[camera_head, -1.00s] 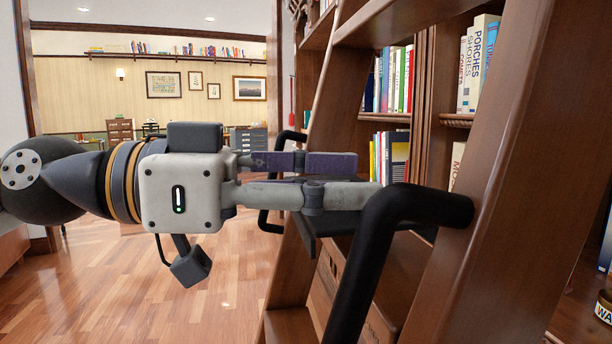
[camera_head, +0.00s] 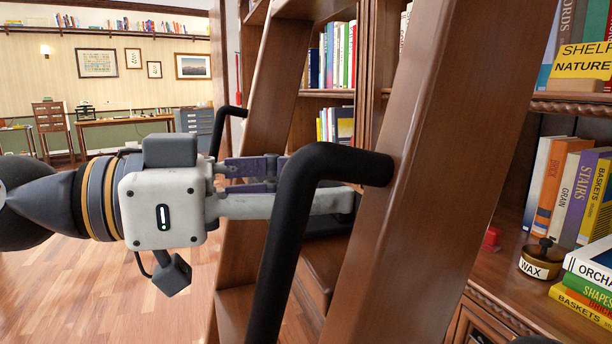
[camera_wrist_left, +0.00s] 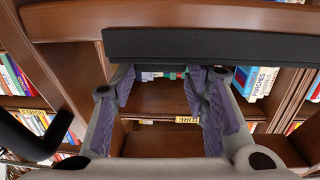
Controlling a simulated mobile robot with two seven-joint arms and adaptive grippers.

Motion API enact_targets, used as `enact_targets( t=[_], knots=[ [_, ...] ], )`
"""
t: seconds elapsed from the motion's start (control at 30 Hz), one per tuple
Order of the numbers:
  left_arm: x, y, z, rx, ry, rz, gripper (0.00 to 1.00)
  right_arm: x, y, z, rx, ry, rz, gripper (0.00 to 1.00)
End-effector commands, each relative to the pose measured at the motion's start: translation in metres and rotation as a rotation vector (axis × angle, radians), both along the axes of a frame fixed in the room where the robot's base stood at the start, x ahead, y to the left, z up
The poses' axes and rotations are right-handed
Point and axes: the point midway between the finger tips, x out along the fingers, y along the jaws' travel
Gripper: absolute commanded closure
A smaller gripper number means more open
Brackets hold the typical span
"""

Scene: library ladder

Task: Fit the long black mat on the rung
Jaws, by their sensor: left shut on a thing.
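The long black mat (camera_wrist_left: 210,47) spans the upper part of the left wrist view as a straight dark bar, in front of the fingertips. In the head view it shows only partly (camera_head: 325,222), a dark piece behind the black handrail. My left gripper (camera_head: 270,185) reaches in from the left between the ladder's handrails, shut on the mat; its purple-padded fingers also show in the wrist view (camera_wrist_left: 165,72). A wooden rung (camera_wrist_left: 180,17) runs just beyond and above the mat there. I cannot tell whether mat and rung touch. My right gripper is not in view.
A thick black handrail (camera_head: 285,220) crosses in front of my left fingers. Another handrail (camera_head: 219,128) stands behind. The near ladder side rail (camera_head: 420,170) slants up at the right. A wax tin (camera_head: 541,262) and books fill the shelf beyond. Open floor lies at left.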

Motion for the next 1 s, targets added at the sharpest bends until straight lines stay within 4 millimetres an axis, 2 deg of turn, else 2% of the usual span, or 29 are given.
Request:
enact_targets(
  t=[0.2, 0.23, 0.33, 0.8, 0.87, 1.0],
  knots=[
    [0.000, 0.000, 0.001, 0.000, -0.002, 0.000, 0.89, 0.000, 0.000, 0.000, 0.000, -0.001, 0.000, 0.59],
    [0.000, 0.000, 0.001, 0.000, -0.003, 0.000, 0.57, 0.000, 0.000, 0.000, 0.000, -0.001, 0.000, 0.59],
    [0.000, 0.000, 0.001, -0.001, -0.003, 0.000, 0.35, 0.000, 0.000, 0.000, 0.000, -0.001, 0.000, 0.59],
    [-0.001, 0.003, 0.001, -0.001, -0.003, 0.001, 0.35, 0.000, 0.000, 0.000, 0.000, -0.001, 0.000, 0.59],
    [-0.002, 0.010, 0.002, -0.004, -0.001, 0.003, 0.35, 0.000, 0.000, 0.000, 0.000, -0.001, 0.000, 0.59],
    [-0.011, 0.045, 0.003, -0.005, 0.000, 0.008, 0.35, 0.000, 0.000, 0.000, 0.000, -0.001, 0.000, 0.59]
  ],
)
